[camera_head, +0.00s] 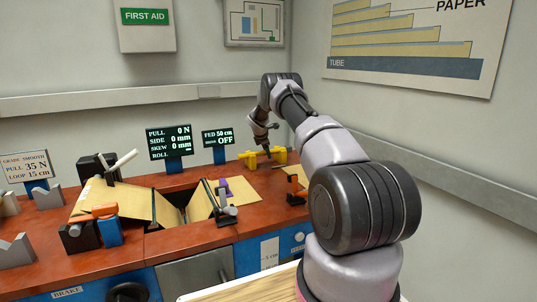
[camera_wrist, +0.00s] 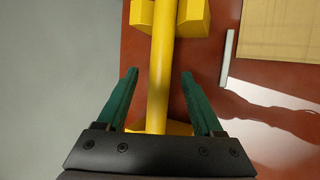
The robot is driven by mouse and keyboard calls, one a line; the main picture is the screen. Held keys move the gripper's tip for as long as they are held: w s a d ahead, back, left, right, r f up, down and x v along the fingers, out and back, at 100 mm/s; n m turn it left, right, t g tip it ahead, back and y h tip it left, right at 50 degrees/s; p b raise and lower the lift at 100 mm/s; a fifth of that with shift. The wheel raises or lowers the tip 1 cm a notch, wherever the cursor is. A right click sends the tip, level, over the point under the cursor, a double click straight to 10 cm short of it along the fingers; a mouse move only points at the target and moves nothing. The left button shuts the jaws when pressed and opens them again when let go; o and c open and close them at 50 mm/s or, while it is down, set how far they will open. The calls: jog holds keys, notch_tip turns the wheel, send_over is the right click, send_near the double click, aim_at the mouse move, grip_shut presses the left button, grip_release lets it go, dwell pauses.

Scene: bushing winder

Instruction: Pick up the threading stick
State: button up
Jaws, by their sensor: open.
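A yellow stick (camera_wrist: 160,75), which looks like the threading stick, runs lengthwise through the wrist view. It rests at a yellow notched holder (camera_wrist: 193,18), with another yellow block partly hidden below near my gripper's body. My gripper (camera_wrist: 158,74) is open, with one green finger on each side of the stick and a visible gap on both sides. In the head view my gripper (camera_head: 267,152) is low over the yellow holders (camera_head: 279,156) at the back right of the bench. The stick itself is hard to make out there.
The red-brown bench top (camera_head: 175,240) carries a paper sheet (camera_head: 238,191), display panels (camera_head: 170,141) and several small fixtures to the left. In the wrist view a pale thin bar (camera_wrist: 227,58) and a tan sheet (camera_wrist: 280,30) lie right of the stick. The grey wall (camera_wrist: 50,80) is close on the left.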

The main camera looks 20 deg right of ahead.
grip_shut()
